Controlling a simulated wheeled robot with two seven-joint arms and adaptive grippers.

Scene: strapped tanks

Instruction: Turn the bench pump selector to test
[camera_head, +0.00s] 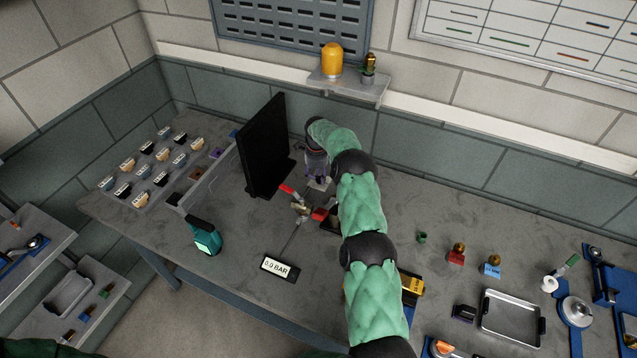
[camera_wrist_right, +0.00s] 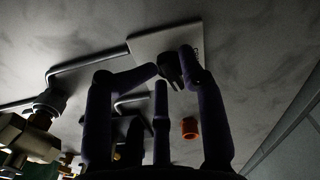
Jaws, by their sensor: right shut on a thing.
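The pump selector has a pale plate (camera_head: 321,184), which lies on the bench behind the red-handled fittings. In the right wrist view the plate (camera_wrist_right: 151,43) carries a small dark knob (camera_wrist_right: 171,72) and some partly hidden lettering at its right edge. My right gripper (camera_head: 316,174) points down over the plate. In the right wrist view its dark fingers (camera_wrist_right: 170,66) are closed around the knob from both sides. The knob's pointing direction is hard to read in the dim light. In the head view the gripper hides the knob. My left gripper is not in view.
A black monitor (camera_head: 267,145) stands close to the left of my right gripper. Brass fittings with red handles (camera_head: 290,191) stand just in front. A 5.0 BAR display (camera_head: 280,267) and a teal device (camera_head: 207,238) sit nearer the front edge. A tray (camera_head: 513,341) lies right.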

